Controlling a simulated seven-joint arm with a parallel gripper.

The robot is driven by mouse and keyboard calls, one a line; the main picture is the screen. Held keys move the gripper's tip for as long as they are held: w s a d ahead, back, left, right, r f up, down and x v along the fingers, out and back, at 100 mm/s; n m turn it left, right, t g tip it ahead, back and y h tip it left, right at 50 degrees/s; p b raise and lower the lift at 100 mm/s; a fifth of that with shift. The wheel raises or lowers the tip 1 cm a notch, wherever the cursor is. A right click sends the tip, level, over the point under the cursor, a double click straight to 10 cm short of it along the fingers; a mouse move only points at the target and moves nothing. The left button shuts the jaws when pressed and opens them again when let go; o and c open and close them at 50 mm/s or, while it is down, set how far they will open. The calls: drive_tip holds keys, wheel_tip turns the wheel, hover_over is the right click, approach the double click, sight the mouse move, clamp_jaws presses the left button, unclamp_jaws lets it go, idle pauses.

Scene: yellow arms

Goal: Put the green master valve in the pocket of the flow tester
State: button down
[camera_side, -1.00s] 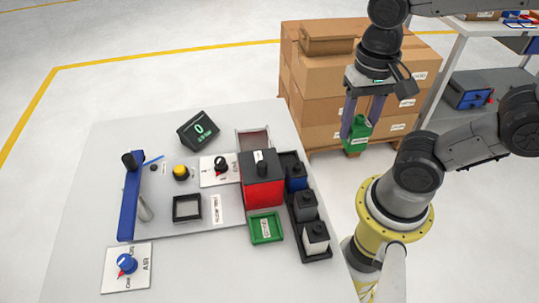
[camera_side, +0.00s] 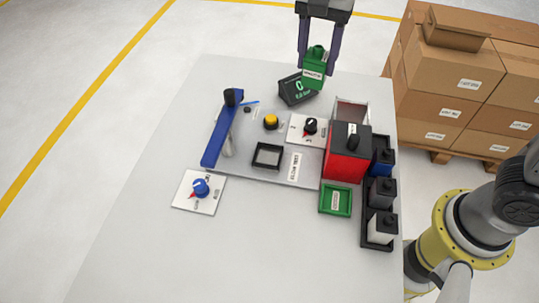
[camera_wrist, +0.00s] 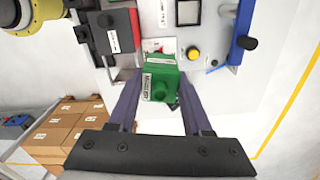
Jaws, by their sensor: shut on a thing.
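My gripper (camera_side: 319,50) is shut on the green master valve (camera_side: 315,72), a green block with a knob on top and a white label. The valve also shows between the fingers in the wrist view (camera_wrist: 160,82). The flow tester is a grey plate with a black square-framed pocket (camera_side: 267,156), which looks empty. A blue lever arm (camera_side: 222,130) stands left of the pocket. A yellow button (camera_side: 271,122) and a black knob (camera_side: 310,126) sit behind it.
A red box with a black lid (camera_side: 345,165) stands right of the plate. A black rack (camera_side: 378,245) holds blue, grey and white blocks. An empty green tray (camera_side: 335,200) lies in front. A blue AIR knob (camera_side: 201,187) is at left. The front table is clear.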

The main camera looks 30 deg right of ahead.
drive_tip(key=w+a+f+n, duration=0.2)
drive_tip(key=a+f, duration=0.3)
drive_tip(key=a, duration=0.3)
drive_tip(key=shift+s+a+f, duration=0.2)
drive_tip(key=shift+a+f, duration=0.05)
drive_tip(key=shift+f, duration=1.8)
drive_tip(key=shift+s+a+f, duration=0.2)
drive_tip(key=shift+a+f, duration=0.1)
drive_tip(key=shift+f, duration=1.7)
drive_tip(key=shift+s+a+f, duration=0.2)
drive_tip(key=shift+a+f, duration=0.05)
drive_tip(key=shift+f, duration=1.8)
drive_tip(key=shift+f, duration=0.15)
drive_tip(key=shift+c, duration=1.7)
unclamp_jaws()
